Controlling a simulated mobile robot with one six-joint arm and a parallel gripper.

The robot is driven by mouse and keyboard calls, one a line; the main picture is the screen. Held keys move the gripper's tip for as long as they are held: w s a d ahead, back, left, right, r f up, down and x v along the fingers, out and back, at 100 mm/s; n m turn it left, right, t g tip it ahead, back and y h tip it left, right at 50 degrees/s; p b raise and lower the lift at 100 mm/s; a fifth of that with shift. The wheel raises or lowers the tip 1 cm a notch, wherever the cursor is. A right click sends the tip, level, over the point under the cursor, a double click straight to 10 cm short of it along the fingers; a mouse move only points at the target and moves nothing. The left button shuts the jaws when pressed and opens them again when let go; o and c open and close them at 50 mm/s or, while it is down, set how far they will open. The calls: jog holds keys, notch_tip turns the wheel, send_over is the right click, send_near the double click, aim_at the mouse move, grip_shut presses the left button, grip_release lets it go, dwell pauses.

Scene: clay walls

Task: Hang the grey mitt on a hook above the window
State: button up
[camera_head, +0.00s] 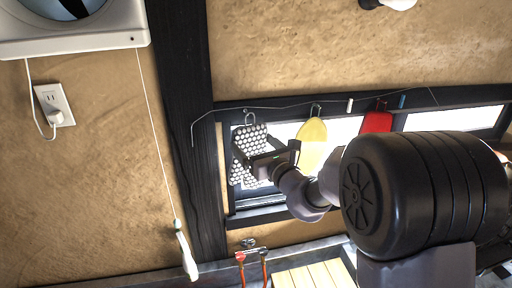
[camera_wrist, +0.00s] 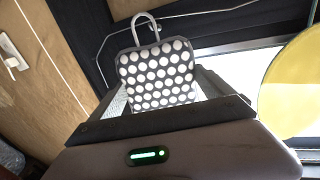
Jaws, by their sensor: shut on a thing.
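The grey mitt (camera_head: 245,177), dark with white dots, is in front of the window's left end. My gripper (camera_head: 262,160) is shut on it from the right. In the wrist view the mitt (camera_wrist: 156,72) stands upright between the fingers, its lower part hidden by my gripper. Its pale loop (camera_head: 250,118) sticks up at the top and also shows in the wrist view (camera_wrist: 146,24). A thin wire (camera_head: 280,107) runs along the dark beam above the window (camera_head: 350,125). The loop is close to this wire; I cannot tell whether it is over a hook.
A yellow mitt (camera_head: 312,146) and a red one (camera_head: 377,122) hang to the right. White (camera_head: 349,105) and blue (camera_head: 402,101) clips are on the wire. A dark post (camera_head: 183,120) and pull cord (camera_head: 158,140) are left. Red-handled taps (camera_head: 252,254) are below.

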jog(key=shift+d+p+x, duration=0.15)
jog(key=shift+p+x, duration=0.1)
jog(key=shift+x, duration=0.45)
jog(key=shift+d+p+x, duration=0.15)
jog(key=shift+p+x, duration=0.1)
jog(key=shift+x, duration=0.5)
jog(key=shift+w+a+f+b, duration=0.1)
jog(key=shift+w+f+b, duration=0.35)
jog(key=shift+w+f, duration=0.3)
jog(key=shift+r, duration=0.15)
